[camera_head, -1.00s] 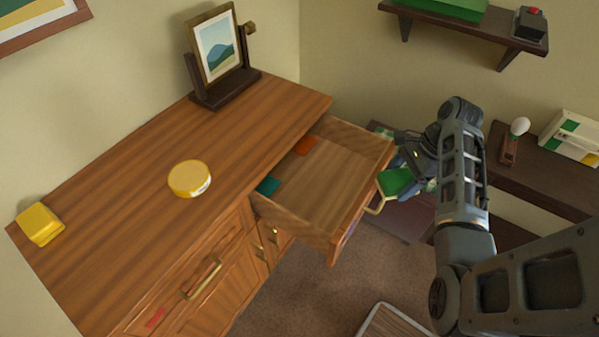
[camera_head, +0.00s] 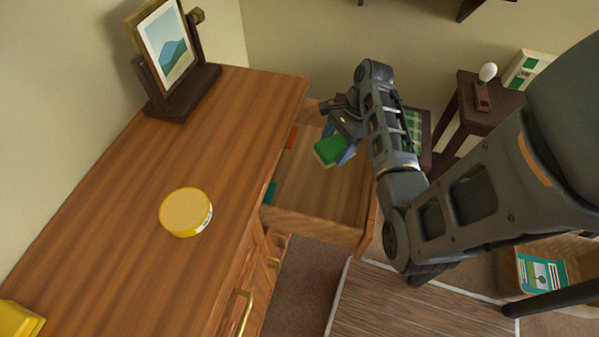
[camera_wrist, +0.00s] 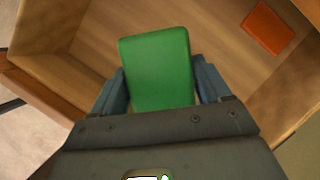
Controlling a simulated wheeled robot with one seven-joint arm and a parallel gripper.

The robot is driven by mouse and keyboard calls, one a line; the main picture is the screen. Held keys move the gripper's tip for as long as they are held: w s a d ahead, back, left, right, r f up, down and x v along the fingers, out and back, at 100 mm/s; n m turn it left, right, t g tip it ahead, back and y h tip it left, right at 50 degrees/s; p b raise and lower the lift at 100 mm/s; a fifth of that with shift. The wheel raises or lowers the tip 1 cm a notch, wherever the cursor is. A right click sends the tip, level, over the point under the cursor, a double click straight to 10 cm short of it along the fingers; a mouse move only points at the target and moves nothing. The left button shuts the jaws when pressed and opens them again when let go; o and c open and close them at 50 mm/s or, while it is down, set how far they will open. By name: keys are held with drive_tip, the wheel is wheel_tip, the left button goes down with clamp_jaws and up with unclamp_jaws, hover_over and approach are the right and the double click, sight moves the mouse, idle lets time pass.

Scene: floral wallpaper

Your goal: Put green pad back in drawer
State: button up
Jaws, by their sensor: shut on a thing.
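The green pad (camera_head: 328,150) is held in my gripper (camera_head: 338,154), which is shut on it. In the head view the pad appears over the open drawer (camera_head: 318,192) of the wooden dresser (camera_head: 120,225). In the wrist view the green pad (camera_wrist: 158,68) sits between the two blue-grey fingers of my gripper (camera_wrist: 160,88), with the drawer's bare floor behind it. I cannot tell its exact height above the drawer floor. An orange pad (camera_wrist: 268,27) lies in a corner of the drawer. A teal pad (camera_head: 271,192) lies near the drawer's dresser side, partly hidden.
A yellow round tin (camera_head: 186,212), a yellow object (camera_head: 18,320) and a framed picture on a stand (camera_head: 168,45) are on the dresser top. A dark side table (camera_head: 488,103) stands at the right. Most of the drawer floor is bare.

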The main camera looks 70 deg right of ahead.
sight(325, 179)
drive_tip(key=shift+w+f, duration=0.15)
drive_tip(key=shift+f, duration=0.75)
wheel_tip(325, 179, down, 10)
drive_tip(key=shift+r+b, duration=0.2)
drive_tip(key=shift+b, duration=0.35)
drive_tip(key=o, duration=1)
drive_tip(key=shift+f, duration=0.15)
drive_tip(key=v, duration=1.2)
drive_tip(key=shift+p, duration=0.3)
